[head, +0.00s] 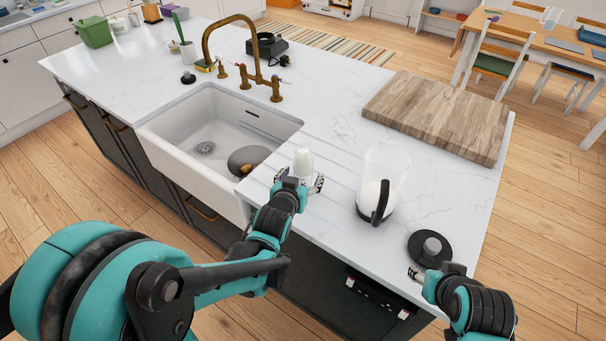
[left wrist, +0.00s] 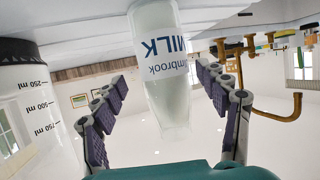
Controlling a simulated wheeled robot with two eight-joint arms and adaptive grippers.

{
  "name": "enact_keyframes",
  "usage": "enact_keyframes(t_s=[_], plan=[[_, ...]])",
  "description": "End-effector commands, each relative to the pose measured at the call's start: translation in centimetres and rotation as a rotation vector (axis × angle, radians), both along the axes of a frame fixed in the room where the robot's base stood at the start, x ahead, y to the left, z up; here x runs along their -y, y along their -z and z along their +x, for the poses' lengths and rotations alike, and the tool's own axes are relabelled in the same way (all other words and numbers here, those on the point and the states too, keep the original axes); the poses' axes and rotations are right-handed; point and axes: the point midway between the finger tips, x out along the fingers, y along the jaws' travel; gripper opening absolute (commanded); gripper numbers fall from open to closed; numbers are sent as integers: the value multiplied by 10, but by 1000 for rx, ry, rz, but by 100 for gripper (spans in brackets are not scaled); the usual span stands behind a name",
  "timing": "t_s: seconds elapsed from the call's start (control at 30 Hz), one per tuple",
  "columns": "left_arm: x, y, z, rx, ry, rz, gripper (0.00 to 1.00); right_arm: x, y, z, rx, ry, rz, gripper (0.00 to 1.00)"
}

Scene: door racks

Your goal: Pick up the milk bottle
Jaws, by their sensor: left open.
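The milk bottle (head: 302,163) is white and stands on the counter just right of the sink in the head view. In the left wrist view the milk bottle (left wrist: 163,75) appears upside down, with blue lettering reading MILK, between the two fingers. My left gripper (head: 303,184) is open at the counter's front edge, its fingers on either side of the bottle; the left wrist view shows the fingers (left wrist: 168,108) apart from it. My right gripper (head: 420,278) is at the front edge near a black round lid; its fingers are too small to read.
A clear jug (head: 384,181) with a black handle stands right of the bottle and shows close by in the left wrist view (left wrist: 35,105). The black lid (head: 429,247) lies farther right. A wooden board (head: 438,114) is behind. The sink (head: 215,135) with brass tap (head: 245,65) is left.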

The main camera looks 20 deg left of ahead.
Motion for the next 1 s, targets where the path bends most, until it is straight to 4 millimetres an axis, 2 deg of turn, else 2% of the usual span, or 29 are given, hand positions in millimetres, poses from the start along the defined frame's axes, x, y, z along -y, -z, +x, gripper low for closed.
enact_keyframes(t_s=[0.37, 0.53, 0.63, 0.8, 0.87, 1.0], plan=[[-4, 20, 36, 1, -1, -1, 73, 0, 19, 0, 0, 0, 0, 47], [-6, 31, 61, 0, -1, 0, 73, 0, 30, 0, 0, 0, 0, 47], [-6, 32, 67, 0, 0, 0, 73, 0, 32, 0, 0, 0, 0, 47], [-6, 31, 67, 0, 0, 0, 73, 0, 30, 0, 0, 0, 0, 47], [-6, 31, 67, 0, 0, 0, 60, 0, 30, 0, 0, 0, 0, 47], [-6, 31, 67, 0, 0, 0, 23, 0, 30, 0, 0, 0, 0, 47]])
